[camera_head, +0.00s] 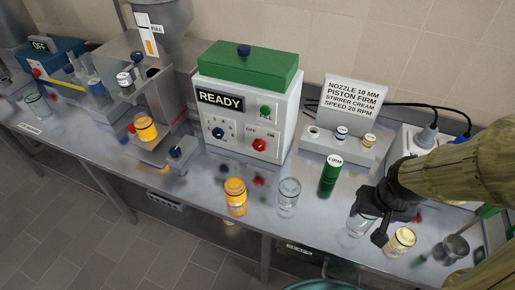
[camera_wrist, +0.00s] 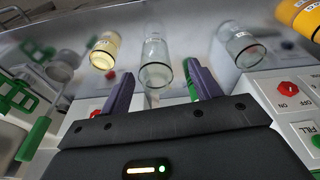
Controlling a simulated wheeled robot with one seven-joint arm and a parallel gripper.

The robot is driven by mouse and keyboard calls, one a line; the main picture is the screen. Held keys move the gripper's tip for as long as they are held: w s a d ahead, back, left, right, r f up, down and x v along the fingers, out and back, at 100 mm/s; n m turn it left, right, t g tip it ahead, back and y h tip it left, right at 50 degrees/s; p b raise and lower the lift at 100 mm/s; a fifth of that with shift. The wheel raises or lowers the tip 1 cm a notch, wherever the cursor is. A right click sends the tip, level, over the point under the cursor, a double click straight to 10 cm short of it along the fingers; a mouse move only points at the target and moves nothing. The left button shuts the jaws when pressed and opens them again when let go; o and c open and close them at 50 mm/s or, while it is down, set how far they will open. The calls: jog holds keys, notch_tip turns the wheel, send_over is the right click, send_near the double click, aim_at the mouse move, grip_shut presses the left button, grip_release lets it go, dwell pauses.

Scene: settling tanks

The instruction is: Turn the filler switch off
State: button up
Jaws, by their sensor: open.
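The filler (camera_head: 245,115) is a white box with a green top and a READY display. Its red filler switch (camera_head: 259,145) sits below the OFF and ON labels, under a green FILL button (camera_head: 265,112); which label it points to is too small to tell. In the wrist view the red switch (camera_wrist: 289,88) shows at the right edge, beside the OFF and ON labels. My gripper (camera_head: 378,222) is low over the bench, well right of the filler. In the wrist view my gripper (camera_wrist: 155,88) is open, with an empty glass jar (camera_wrist: 156,72) ahead between its fingertips, not clasped.
A green FIRM cylinder (camera_head: 330,176), an empty jar (camera_head: 289,195) and an orange-filled jar (camera_head: 236,197) stand in front of the filler. A cream-filled jar (camera_head: 400,242) is near my gripper. A sign (camera_head: 347,102) and plugs with cables (camera_head: 427,135) are behind. A dosing machine stands left.

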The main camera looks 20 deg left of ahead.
notch_tip(320, 180, down, 6)
jog(key=s+r+n+g+h+b, duration=0.1)
jog(key=s+n+g+h, duration=0.1)
jog(key=n+h, duration=0.4)
jog(key=w+a+n+t+b, duration=0.1)
jog(key=w+a+n+t, duration=0.8)
jog(key=a+n+t, duration=0.3)
jog(key=s+a+n+t+y, duration=0.2)
jog(key=a+n+y, duration=0.7)
jog(key=a, duration=0.9)
jog(key=shift+s+f+n+b, duration=0.35)
jog(key=shift+s+n, duration=0.25)
jog(key=shift+n, duration=0.1)
